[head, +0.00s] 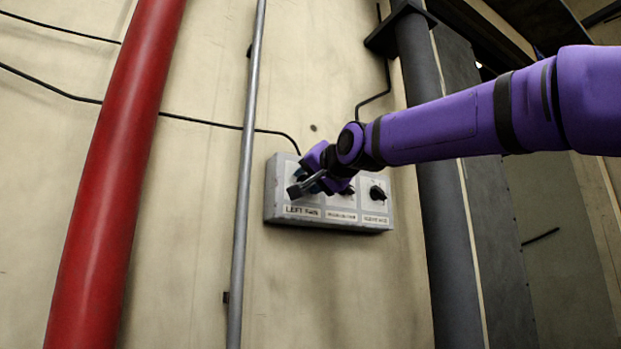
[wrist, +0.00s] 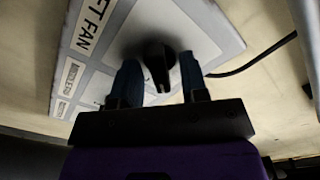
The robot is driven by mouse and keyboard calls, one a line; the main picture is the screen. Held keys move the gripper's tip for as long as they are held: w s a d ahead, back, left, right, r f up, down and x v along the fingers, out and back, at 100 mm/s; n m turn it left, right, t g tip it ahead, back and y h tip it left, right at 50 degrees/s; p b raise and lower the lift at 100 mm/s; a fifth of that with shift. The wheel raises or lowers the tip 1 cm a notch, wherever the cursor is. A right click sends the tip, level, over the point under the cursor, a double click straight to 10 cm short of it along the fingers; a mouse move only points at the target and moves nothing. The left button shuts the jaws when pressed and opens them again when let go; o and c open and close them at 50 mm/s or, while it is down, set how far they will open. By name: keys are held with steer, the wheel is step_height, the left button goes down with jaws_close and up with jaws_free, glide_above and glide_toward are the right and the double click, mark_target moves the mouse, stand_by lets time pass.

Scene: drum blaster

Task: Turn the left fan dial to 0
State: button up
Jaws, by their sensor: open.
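The grey control box (head: 276,204) is fixed to the wall and carries a row of dials with labels beneath them. The label at its left end reads "LEFT FAN" (head: 303,211). My gripper (head: 300,187) is in front of that left dial and hides most of it in the head view. In the wrist view the black left fan dial (wrist: 157,68) shows between the two open fingers of my gripper (wrist: 158,80), with a gap visible on either side. The dial's number marks cannot be read.
The right dial (head: 377,193) is uncovered, and the middle dial (head: 347,189) is partly hidden by my gripper. A thin grey pipe (head: 246,150) runs just left of the box, with a red pipe (head: 120,150) farther left. A dark column (head: 437,230) stands to the right.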

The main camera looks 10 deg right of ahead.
steer(key=c, duration=0.6)
steer(key=shift+n, duration=0.3)
steer(key=n, duration=0.3)
steer(key=shift+n, duration=0.3)
steer(key=shift+a+n, duration=0.1)
steer(key=shift+n, duration=1.7)
